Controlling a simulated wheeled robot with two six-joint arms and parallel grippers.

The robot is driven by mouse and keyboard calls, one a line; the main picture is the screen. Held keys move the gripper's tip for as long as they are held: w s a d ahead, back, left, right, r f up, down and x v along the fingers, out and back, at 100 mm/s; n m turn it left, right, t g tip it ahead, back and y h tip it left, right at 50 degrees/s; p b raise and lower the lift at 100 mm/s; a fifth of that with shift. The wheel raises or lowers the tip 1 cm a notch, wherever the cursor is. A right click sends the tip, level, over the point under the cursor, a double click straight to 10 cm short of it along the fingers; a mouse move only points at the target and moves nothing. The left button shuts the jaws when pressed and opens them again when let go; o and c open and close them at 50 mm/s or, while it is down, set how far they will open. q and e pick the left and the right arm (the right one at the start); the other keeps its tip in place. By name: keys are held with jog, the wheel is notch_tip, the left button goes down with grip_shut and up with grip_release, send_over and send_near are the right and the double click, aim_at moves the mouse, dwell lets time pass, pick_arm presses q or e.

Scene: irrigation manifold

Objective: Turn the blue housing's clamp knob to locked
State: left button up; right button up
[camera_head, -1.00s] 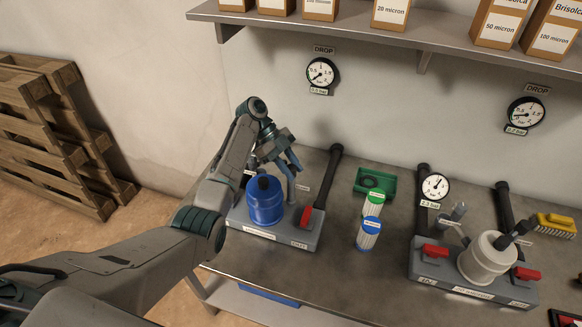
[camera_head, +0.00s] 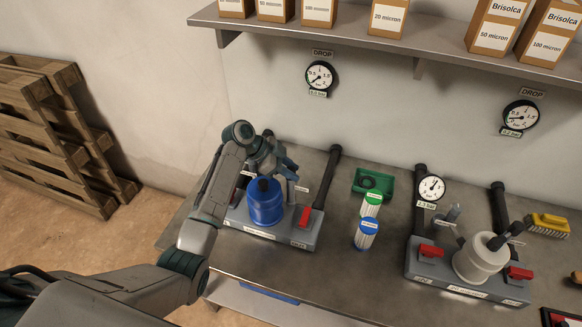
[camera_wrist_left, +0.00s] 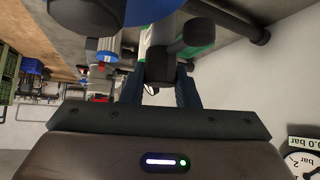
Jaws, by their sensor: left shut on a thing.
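The blue housing (camera_head: 265,206) stands upright on a grey base (camera_head: 300,236) with a red-handled valve (camera_head: 305,216) at its right. My left gripper (camera_head: 287,168) reaches in behind the housing, by the grey clamp post at its back right. In the left wrist view its two fingers (camera_wrist_left: 160,92) are closed on a dark grey knob part (camera_wrist_left: 160,66), which I take to be the clamp knob. The fingers and arm hide most of it, and I cannot read the knob's setting. The blue housing fills the top left of that view (camera_wrist_left: 75,12). My right gripper is not in view.
A black pipe (camera_head: 328,178) rises right of the housing. Two filter cartridges (camera_head: 367,234) and a green tray (camera_head: 373,183) stand to its right. A white housing (camera_head: 480,258) on its own base is further right. The bench front (camera_head: 330,268) is clear.

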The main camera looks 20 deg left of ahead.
pick_arm(q)
jog(key=n+t+y+p, duration=0.1)
jog(key=n+t, duration=0.1)
jog(key=n, duration=0.1)
jog(key=shift+s+r+n, duration=0.1)
jog(key=shift+n, duration=0.2)
jog(key=n+t+y+p, duration=0.1)
jog(key=n+t, duration=0.1)
jog(key=shift+n+y+p, duration=0.35)
jog(key=shift+n+y, duration=0.05)
jog(key=shift+n+t+y, duration=0.5)
jog(key=shift+n+y, duration=0.2)
jog(key=shift+n, duration=0.4)
jog(key=shift+n+t+y+p, duration=0.35)
jog(key=shift+n+y, duration=0.25)
jog(key=shift+n, duration=0.2)
jog(key=shift+f, duration=0.2)
jog(key=o, duration=1)
jog(key=shift+c, duration=0.2)
jog(key=shift+a, duration=0.1)
jog(key=shift+r, duration=0.1)
